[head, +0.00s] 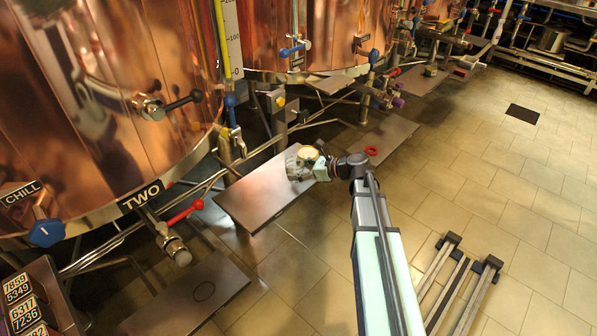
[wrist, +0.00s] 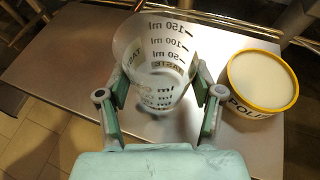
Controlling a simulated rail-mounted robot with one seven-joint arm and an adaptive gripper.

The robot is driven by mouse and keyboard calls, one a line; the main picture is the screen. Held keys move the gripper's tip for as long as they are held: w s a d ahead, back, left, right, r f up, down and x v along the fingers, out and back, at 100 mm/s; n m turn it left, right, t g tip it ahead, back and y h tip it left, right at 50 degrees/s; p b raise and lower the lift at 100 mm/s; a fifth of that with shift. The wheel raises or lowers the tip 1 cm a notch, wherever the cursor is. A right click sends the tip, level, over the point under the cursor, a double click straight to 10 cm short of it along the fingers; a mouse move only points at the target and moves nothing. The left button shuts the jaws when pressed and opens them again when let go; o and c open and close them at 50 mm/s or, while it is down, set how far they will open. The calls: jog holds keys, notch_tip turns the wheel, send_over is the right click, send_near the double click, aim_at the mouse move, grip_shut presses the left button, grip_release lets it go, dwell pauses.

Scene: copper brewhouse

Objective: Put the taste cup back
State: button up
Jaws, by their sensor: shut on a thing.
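The taste cup (wrist: 155,55) is a clear measuring cup with dark ml marks and the word TASTE. My gripper (wrist: 161,95) is shut on it, one finger on each side. It looks empty. In the head view my gripper (head: 318,168) is over the right part of a grey metal plate (head: 250,200) beside the copper tanks. That plate also shows under the cup in the wrist view (wrist: 70,60). I cannot tell whether the cup's base touches the plate. My gripper and arm partly hide the cup in the head view.
A yellow-rimmed tub (wrist: 262,80) with pale contents and lettering "POLI" stands close right of the cup. A nearer plate (head: 190,300) bears a dark ring outline. A farther plate (head: 392,138) carries a red ring (head: 371,151). Valve handles and pipes line the tanks. A low rack (head: 462,275) stands on the floor.

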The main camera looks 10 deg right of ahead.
jog(key=o, duration=1.5)
jog(key=shift+f, duration=0.1)
